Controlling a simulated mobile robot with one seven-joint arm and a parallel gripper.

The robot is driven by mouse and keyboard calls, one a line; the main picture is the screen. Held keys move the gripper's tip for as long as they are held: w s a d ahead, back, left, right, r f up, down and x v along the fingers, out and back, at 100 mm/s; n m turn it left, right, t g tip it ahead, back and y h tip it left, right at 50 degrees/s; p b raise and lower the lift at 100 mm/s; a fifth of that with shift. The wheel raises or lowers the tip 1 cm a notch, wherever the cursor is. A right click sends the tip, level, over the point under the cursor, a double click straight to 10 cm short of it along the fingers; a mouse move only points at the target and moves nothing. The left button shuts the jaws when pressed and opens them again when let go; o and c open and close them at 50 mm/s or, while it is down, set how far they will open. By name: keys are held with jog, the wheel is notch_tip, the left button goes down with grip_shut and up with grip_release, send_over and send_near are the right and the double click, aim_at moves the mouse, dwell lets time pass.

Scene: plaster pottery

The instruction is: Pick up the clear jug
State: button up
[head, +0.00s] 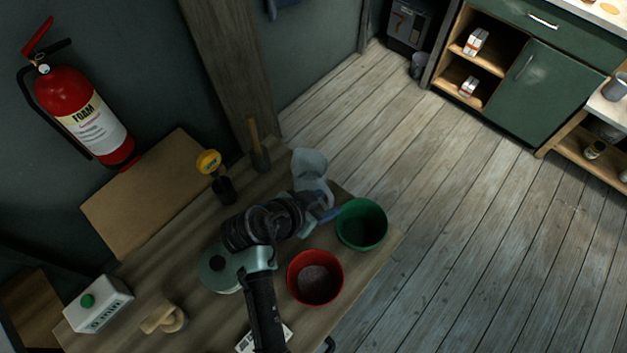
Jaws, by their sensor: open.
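The clear jug (309,163) is a pale, see-through vessel on the far part of the wooden table, left of the green bucket. My gripper (324,203) is open and at the near side of the jug, overlapping its lower part in this view. I cannot tell whether the fingers are around the jug or only in front of it. My arm hides part of the table, and the jug's base is hard to make out.
The green bucket (361,224) stands close to the right of my gripper, with a red bucket (315,277) nearer. A yellow-topped tool (209,163) and a wooden-handled tool (258,146) stand to the left. A white container (98,303) is at the lower left. Open floor (480,230) lies right of the table.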

jog(key=shift+w+d+f, duration=0.25)
jog(key=shift+w+f, duration=0.1)
jog(key=shift+f, duration=0.05)
grip_shut()
jog(key=shift+r, duration=0.15)
dwell(1.0)
